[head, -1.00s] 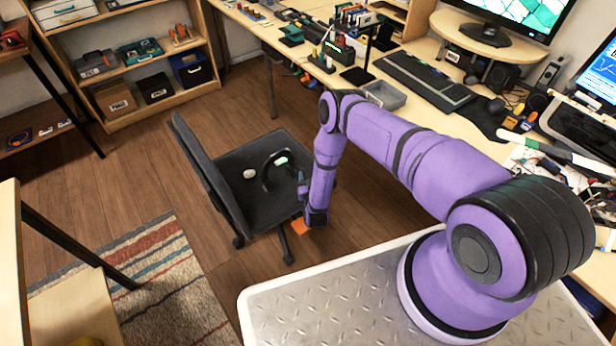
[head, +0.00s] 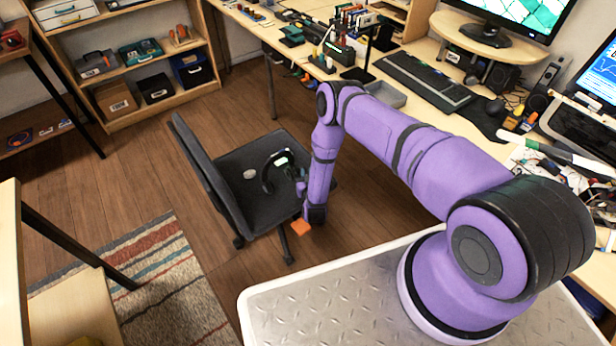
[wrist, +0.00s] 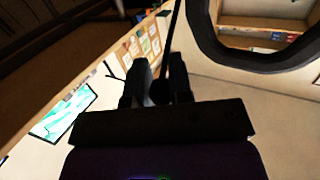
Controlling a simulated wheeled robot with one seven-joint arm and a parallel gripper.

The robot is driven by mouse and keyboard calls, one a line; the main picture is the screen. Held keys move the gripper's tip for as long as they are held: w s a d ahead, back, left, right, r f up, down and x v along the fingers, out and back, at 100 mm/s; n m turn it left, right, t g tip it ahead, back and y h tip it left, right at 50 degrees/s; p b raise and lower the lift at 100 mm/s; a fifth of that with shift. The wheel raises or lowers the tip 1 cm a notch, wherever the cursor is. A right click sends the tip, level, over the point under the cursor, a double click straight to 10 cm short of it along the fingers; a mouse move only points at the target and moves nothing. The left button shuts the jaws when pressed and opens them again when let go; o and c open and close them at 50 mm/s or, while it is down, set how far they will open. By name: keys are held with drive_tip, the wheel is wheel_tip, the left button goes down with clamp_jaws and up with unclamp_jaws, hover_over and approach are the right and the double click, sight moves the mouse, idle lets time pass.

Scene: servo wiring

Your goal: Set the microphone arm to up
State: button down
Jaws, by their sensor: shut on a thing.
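A black headset (head: 268,180) with a pale patch on it is at the chair seat (head: 235,195) in the head view. My gripper (head: 300,180) is at its right side, small and partly hidden by my forearm. In the wrist view my gripper (wrist: 160,80) is shut on a thin dark rod, the microphone arm (wrist: 175,40), which runs up out of the picture. A large black ring (wrist: 225,55), part of the headset, fills the upper right. The microphone arm's angle to the headset is hard to tell.
A small white round thing (head: 249,173) lies on the seat. The chair back (head: 205,175) rises on the left. The desk (head: 425,110) with a keyboard (head: 425,82) is at the right. The wooden floor (head: 150,155) is clear to the left.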

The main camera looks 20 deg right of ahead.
drive_tip(key=w+a+r+n+g, duration=0.2)
drive_tip(key=w+r+g, duration=0.2)
drive_tip(key=w+g, duration=0.1)
drive_tip(key=shift+w+a+r+n+g, duration=0.3)
drive_tip(key=shift+w+g, duration=0.1)
drive_tip(key=shift+w, duration=0.25)
drive_tip(key=c, duration=1)
unclamp_jaws()
